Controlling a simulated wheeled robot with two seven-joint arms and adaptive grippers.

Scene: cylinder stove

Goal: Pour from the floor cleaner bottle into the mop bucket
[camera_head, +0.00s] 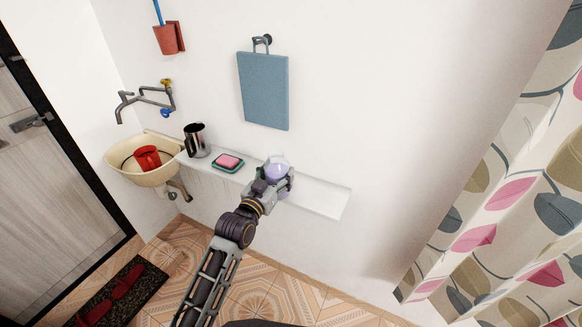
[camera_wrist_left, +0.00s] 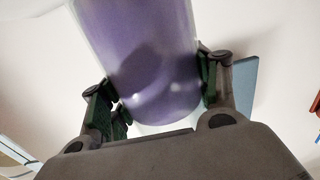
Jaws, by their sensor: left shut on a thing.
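My left gripper (camera_head: 274,184) is shut on the floor cleaner bottle (camera_head: 278,170), a pale purple bottle at the white wall ledge in the head view. In the left wrist view the bottle (camera_wrist_left: 145,50) fills the space between the two dark green finger pads of the left gripper (camera_wrist_left: 157,92). Its top is out of that view. I cannot tell whether its base touches the ledge. I see no mop bucket that I can make out for sure. My right gripper is not in view.
The white ledge (camera_head: 320,196) also holds a pink soap on a green dish (camera_head: 228,163) and a metal jug (camera_head: 196,141). A cream sink (camera_head: 120,160) with a red mug (camera_head: 147,158) is at left. A blue board (camera_head: 264,90) hangs above; a curtain (camera_head: 510,190) is at right.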

